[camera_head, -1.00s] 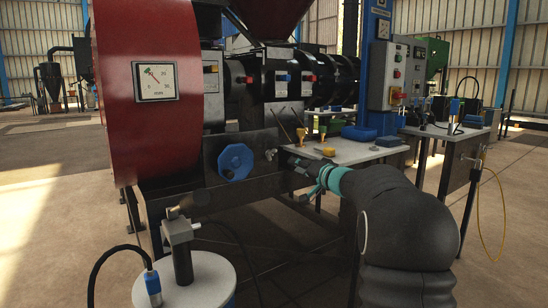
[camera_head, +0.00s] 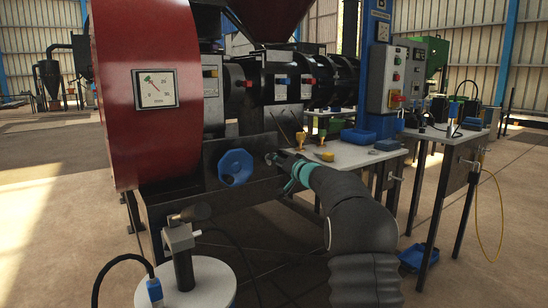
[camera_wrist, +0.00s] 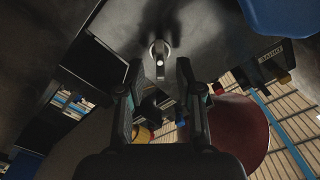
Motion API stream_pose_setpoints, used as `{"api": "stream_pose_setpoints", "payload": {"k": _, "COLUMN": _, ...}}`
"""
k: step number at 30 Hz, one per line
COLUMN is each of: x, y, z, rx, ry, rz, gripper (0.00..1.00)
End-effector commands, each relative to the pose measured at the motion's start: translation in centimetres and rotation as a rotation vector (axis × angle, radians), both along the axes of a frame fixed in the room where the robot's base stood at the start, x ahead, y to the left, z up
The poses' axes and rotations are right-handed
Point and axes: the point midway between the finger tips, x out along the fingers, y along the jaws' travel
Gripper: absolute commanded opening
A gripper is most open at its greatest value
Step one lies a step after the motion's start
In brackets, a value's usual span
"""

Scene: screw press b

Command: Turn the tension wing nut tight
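The wing nut (camera_wrist: 160,52) is a small pale metal piece on a round boss on the dark panel, top centre in the wrist view. In the head view the wing nut (camera_head: 270,158) is small and partly hidden at my fingertips, right of the blue handwheel (camera_head: 235,167). My gripper (camera_wrist: 160,70) is open, with one finger on each side of the wing nut's line. The wing nut shows between and just beyond the fingertips, and I see no finger clearly touching it. My gripper (camera_head: 281,160) points left toward the panel in the head view.
A red drum with a square gauge (camera_head: 154,88) stands at left. A metal post on a round white stand (camera_head: 190,284) is in front. A table (camera_head: 350,154) with yellow pieces is behind my arm. A blue bin (camera_head: 418,257) lies on the floor at right.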

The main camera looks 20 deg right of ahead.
Motion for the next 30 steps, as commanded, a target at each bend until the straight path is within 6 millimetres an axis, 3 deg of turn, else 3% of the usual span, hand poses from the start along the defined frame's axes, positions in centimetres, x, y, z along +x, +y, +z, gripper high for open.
{"api": "stream_pose_setpoints", "payload": {"k": 6, "x": 1.9, "y": 0.6, "z": 0.1, "rx": -0.001, "ry": 0.000, "rz": 0.001, "gripper": 0.35}}
{"api": "stream_pose_setpoints", "payload": {"k": 17, "x": 2.2, "y": 0.7, "z": 0.0, "rx": 0.000, "ry": 0.000, "rz": 0.000, "gripper": 0.35}}
{"api": "stream_pose_setpoints", "payload": {"k": 22, "x": 2.2, "y": 0.7, "z": 0.0, "rx": 0.000, "ry": 0.000, "rz": 0.000, "gripper": 0.00}}
{"api": "stream_pose_setpoints", "payload": {"k": 30, "x": 2.2, "y": 0.7, "z": 0.0, "rx": 0.007, "ry": 0.002, "rz": 0.000, "gripper": 0.00}}
